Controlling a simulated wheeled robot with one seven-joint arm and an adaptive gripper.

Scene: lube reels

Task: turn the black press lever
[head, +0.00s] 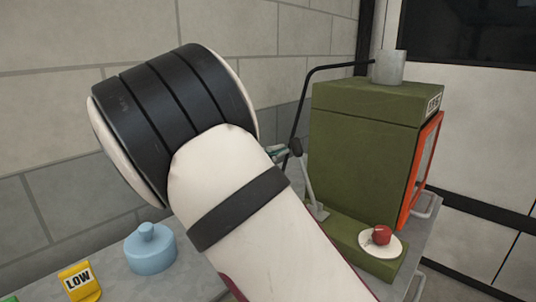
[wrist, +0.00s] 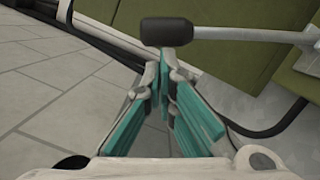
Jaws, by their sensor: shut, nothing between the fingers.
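The press lever has a black knob (head: 296,147) on a grey rod (head: 307,182). It rises from the base of a green press, leaning a little to the left at the top. In the wrist view the black knob (wrist: 166,32) lies across the top, with the rod running right. My gripper (wrist: 167,58) has teal-padded fingers, shut and empty, with tips right by the knob. I cannot tell whether they touch it. In the head view my gripper (head: 281,153) shows just left of the knob, and my arm hides most of it.
The green press body (head: 362,145) has an orange-framed side (head: 424,165) and a grey cylinder (head: 389,67) on top. A red knob on a white disc (head: 381,238) sits on its base. A blue jug (head: 151,255) and a yellow LOW tag (head: 78,281) stand at left.

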